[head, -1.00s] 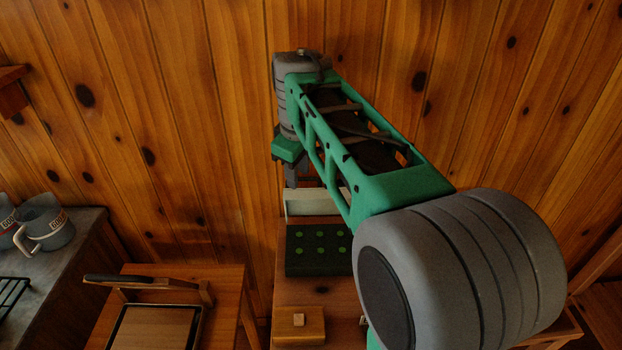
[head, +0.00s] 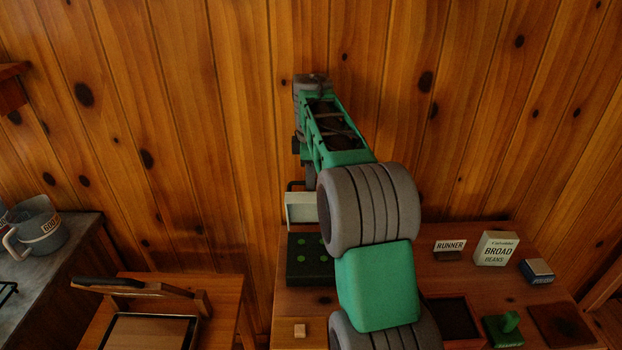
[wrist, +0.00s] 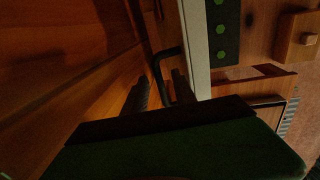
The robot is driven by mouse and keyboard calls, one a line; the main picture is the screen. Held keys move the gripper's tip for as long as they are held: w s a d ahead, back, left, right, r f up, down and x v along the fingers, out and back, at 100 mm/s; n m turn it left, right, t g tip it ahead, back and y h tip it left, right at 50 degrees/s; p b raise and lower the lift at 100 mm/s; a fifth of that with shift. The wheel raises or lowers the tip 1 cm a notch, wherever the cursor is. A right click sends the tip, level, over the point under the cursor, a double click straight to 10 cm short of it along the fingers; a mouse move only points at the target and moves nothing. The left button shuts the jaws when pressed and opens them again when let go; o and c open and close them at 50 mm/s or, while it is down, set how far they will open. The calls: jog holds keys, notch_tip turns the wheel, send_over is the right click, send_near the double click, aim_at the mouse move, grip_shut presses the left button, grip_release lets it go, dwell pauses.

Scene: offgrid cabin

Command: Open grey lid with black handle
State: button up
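The grey lid (head: 300,209) stands raised, roughly upright, at the back of a dark green box (head: 306,274) with green dots, by the wooden wall. Its black handle (head: 295,184) shows at its top edge, partly behind my arm. In the wrist view the lid is a pale strip (wrist: 195,45), with the bent black handle (wrist: 160,72) beside it. My gripper (wrist: 158,92) has its two dark fingers apart, with the handle's lower part between or just beyond them; contact is unclear. In the head view my gripper (head: 309,178) is mostly hidden by my arm.
On the wooden table to the right are a runner box (head: 450,246), a broad beans box (head: 496,249), a green stamp-like object (head: 505,328) and a dark tray (head: 452,318). A small wooden block (head: 300,331) is in front. The wall is close behind the lid.

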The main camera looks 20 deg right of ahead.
grip_shut()
dwell(0.3)
dwell(1.1)
